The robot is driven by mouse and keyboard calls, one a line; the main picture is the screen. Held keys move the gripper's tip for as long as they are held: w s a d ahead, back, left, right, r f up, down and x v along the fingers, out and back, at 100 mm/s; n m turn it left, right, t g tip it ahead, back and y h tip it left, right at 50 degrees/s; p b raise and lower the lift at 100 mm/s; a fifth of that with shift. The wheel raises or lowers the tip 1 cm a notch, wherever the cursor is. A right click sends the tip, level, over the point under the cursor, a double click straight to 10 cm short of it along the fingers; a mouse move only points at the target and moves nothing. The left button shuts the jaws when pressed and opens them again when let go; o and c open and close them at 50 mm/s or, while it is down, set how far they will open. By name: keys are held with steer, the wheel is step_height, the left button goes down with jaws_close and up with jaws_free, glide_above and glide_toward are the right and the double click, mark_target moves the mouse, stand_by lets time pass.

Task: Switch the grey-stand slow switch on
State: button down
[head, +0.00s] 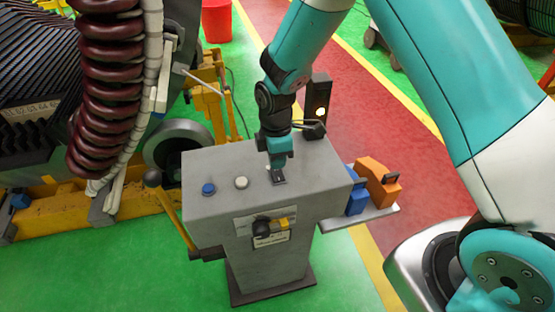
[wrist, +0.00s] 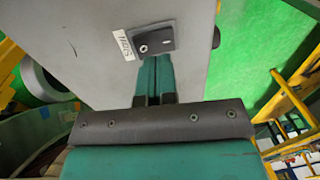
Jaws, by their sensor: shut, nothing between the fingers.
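The grey stand (head: 230,205) is in the middle of the head view, with a flat sloping top. A small dark switch plate (head: 278,180) lies on that top, right of a white button and a blue button. In the wrist view the switch plate (wrist: 165,34) has a white label (wrist: 125,44) beside it, whose text is hard to read. My gripper (head: 279,169) points down at the plate. Its teal fingers (wrist: 154,66) are shut and empty, with their tips at the plate's near edge. I cannot tell whether they touch it, nor the switch's position.
The blue button (head: 208,189) and white button (head: 241,182) are left of my gripper. A black knob (head: 262,226) is on the front. A side shelf (head: 360,217) holds blue and orange tools (head: 377,182). A lever with a dark ball (head: 153,178) rises at the left.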

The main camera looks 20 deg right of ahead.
mark_target(279, 179)
step_height(279, 179, up, 11)
steer(key=s+b, duration=0.1)
steer(key=b, duration=0.1)
steer(key=shift+s, duration=0.3)
steer(key=shift+a+r, duration=0.1)
steer(key=s+a+r+m+y, duration=0.1)
steer(key=s+r+m, duration=0.4)
steer(key=s, duration=0.5)
steer(key=s+r+m+t+y, duration=0.1)
steer(key=s+r+m+y, duration=0.2)
steer(key=s+r+m, duration=0.2)
steer(key=s+r, duration=0.3)
steer(key=s, duration=0.3)
steer(key=shift+s+a, duration=0.2)
steer(key=shift+a, duration=0.2)
stand_by(0.4)
